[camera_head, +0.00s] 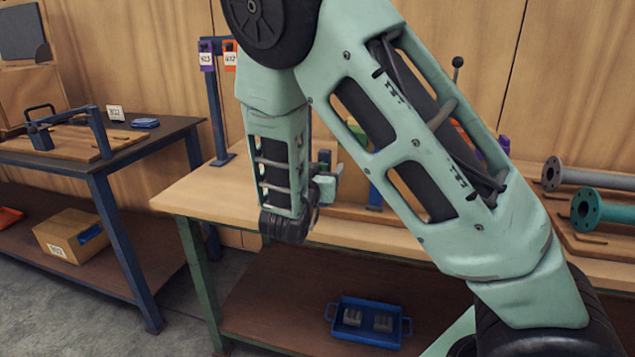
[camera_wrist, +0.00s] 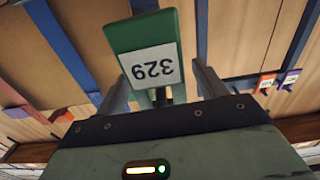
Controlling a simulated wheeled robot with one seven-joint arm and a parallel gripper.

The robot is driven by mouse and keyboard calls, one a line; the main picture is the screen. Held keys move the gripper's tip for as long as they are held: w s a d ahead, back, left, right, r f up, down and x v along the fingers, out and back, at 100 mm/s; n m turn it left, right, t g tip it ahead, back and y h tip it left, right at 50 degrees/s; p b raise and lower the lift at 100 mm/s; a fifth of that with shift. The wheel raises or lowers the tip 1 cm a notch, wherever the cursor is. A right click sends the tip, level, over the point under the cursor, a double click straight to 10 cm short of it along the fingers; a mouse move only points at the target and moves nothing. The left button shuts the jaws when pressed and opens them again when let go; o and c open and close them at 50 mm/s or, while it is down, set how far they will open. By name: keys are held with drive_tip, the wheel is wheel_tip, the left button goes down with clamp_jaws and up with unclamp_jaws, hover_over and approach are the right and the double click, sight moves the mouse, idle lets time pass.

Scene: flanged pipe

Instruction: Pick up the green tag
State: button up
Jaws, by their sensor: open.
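The green tag (camera_wrist: 150,55) shows in the wrist view with a white label reading 329, upside down in the picture. My gripper (camera_wrist: 162,75) is open, with one finger on each side of the tag. A gap shows between the tag's narrower lower part and each finger; how deep the tag sits between them is hard to tell. In the head view my gripper (camera_head: 338,166) is small and partly behind my arm, above the wooden workbench (camera_head: 190,195). The tag cannot be made out clearly there.
A blue post holds a purple tag (camera_head: 207,60) and an orange tag (camera_head: 230,58) at the back. Grey and teal flanged pipes (camera_head: 600,210) lie at the right. A blue tray (camera_head: 345,328) sits on the lower shelf. A second table (camera_head: 190,125) stands at the left.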

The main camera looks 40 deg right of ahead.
drive_tip(key=shift+w+d, duration=0.1)
drive_tip(key=c, duration=1.1)
drive_tip(key=shift+r, duration=0.35)
drive_tip(key=v, duration=1.8)
drive_tip(key=d+f+n+t+y+p, duration=0.1)
drive_tip(key=f+n+t+y+p, duration=0.1)
drive_tip(key=f, duration=0.4)
drive_tip(key=d+f+n+t+y+p, duration=0.2)
drive_tip(key=f+n+y+p, duration=0.3)
drive_tip(key=y, duration=0.2)
drive_tip(key=w+d+f+n+t+y+p, duration=0.1)
drive_tip(key=d+f+n+t+y+p, duration=0.1)
drive_tip(key=f+y, duration=0.3)
drive_tip(key=shift+d+f+n+t+p, duration=0.25)
drive_tip(key=shift+f+n+t+p, duration=0.25)
drive_tip(key=shift+f+n+p, duration=0.3)
